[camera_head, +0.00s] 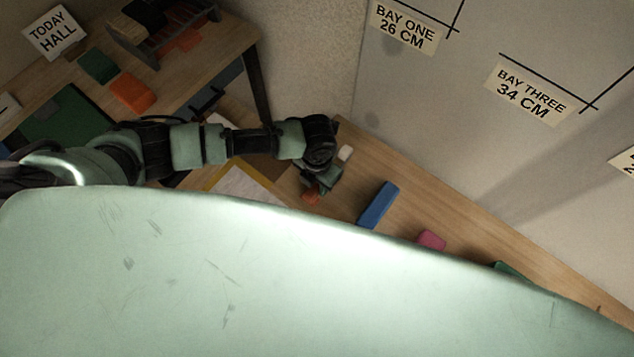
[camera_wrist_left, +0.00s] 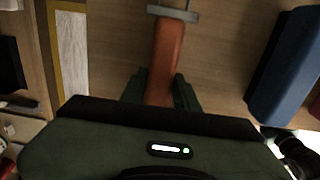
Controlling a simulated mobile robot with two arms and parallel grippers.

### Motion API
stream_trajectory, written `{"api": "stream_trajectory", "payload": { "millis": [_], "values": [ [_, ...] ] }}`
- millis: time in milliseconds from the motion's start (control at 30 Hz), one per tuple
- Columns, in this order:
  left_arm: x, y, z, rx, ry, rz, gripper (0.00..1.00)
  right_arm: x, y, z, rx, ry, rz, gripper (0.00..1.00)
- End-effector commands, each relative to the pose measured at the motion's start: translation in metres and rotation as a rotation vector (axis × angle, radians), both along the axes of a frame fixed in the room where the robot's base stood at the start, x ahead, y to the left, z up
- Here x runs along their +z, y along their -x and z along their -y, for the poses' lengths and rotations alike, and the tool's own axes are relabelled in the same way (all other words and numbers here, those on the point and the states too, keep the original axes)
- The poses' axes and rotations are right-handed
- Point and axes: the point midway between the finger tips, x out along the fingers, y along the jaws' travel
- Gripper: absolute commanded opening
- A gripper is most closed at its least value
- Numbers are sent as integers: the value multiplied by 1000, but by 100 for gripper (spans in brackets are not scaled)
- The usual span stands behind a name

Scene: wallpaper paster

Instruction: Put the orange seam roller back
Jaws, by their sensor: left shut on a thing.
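The orange seam roller (camera_wrist_left: 167,55) has an orange handle and a grey metal fork (camera_wrist_left: 172,13) at its far end. My left gripper (camera_wrist_left: 160,92) is shut on the handle, one dark finger on each side. In the head view, the left gripper (camera_head: 318,185) is over the wooden bench top, and a small orange piece of the roller (camera_head: 311,194) shows below it. I cannot tell whether the roller touches the bench. My right gripper is not in view.
A blue block (camera_head: 378,205), a pink block (camera_head: 431,240), a green item (camera_head: 510,269) and a small white block (camera_head: 345,153) lie on the bench. A dark rack (camera_head: 150,32) stands on the left table near an orange block (camera_head: 131,94). A large pale green surface hides the lower head view.

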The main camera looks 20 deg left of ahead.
Motion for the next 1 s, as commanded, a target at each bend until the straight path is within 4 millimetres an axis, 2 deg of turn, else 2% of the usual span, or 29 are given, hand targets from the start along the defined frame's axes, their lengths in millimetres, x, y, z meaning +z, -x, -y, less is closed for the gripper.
{"api": "stream_trajectory", "payload": {
  "millis": [67, 467, 500, 533, 567, 833, 967, 1000],
  "values": [
    [-3, -1, 1, -1, 1, 2, 0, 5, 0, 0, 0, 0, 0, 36],
    [-10, -1, 0, -1, 1, 2, 0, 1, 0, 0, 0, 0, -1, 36],
    [-9, -1, 0, -1, 1, 2, 41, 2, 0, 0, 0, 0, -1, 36],
    [-9, -1, 0, -1, 1, 2, 50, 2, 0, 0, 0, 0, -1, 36],
    [-9, -1, 0, -1, 1, 2, 52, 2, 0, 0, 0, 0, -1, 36],
    [-9, -1, 0, -1, 1, 2, 52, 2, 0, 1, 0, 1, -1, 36],
    [-13, 0, 0, -1, 2, 2, 52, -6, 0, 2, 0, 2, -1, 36],
    [-6, -1, 1, -2, 2, 5, 52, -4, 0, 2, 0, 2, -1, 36]
  ]
}}
